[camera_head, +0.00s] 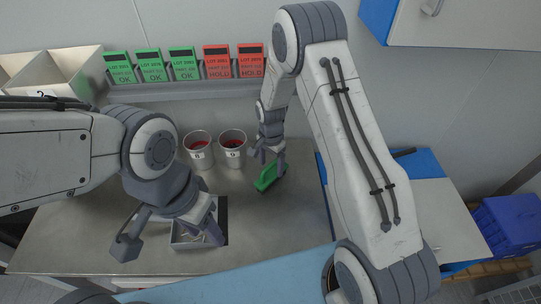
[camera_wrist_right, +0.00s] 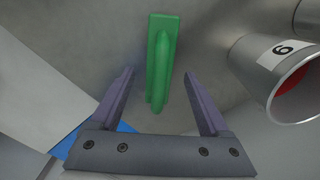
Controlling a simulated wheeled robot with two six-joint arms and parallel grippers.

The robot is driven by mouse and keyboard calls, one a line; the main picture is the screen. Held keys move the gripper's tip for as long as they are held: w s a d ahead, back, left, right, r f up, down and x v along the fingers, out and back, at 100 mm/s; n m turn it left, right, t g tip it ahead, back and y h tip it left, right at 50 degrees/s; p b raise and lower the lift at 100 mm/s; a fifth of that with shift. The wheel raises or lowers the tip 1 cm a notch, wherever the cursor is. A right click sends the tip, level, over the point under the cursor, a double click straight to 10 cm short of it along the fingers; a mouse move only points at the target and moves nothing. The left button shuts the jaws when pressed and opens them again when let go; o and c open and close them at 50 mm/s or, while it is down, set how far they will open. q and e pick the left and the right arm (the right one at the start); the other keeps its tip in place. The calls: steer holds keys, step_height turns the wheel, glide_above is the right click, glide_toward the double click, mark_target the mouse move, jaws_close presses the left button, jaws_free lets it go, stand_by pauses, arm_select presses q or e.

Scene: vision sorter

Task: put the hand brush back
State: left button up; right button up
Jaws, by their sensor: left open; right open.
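The green hand brush (camera_head: 267,177) lies on the grey table right of the two metal cups. In the right wrist view the brush (camera_wrist_right: 160,45) is upright in the picture, with its raised handle along the middle. My right gripper (camera_head: 268,156) is open just above the brush. In the wrist view its fingers (camera_wrist_right: 160,75) stand on either side of the brush's lower part, with gaps on both sides. Any bristles under the brush are hidden.
Green OK and red HOLD cards (camera_head: 218,62) line the back ledge. Pale bins (camera_head: 75,75) are at back left. A blue-edged cabinet stands right.

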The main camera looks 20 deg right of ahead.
step_height(320, 180, up, 6)
steer(key=shift+r+b, duration=0.25)
steer(key=shift+b, duration=0.4)
steer(key=s+a+r+n, duration=1)
steer(key=s+r, duration=0.2)
steer(key=s, duration=0.2)
steer(key=s+r+n+y, duration=0.1)
steer(key=s+r+n, duration=0.2)
steer(key=s+n, duration=0.5)
steer(key=s, duration=0.6)
steer(key=shift+s+d+r+n, duration=0.2)
steer(key=shift+s+n, duration=0.1)
steer(key=shift+s, duration=0.05)
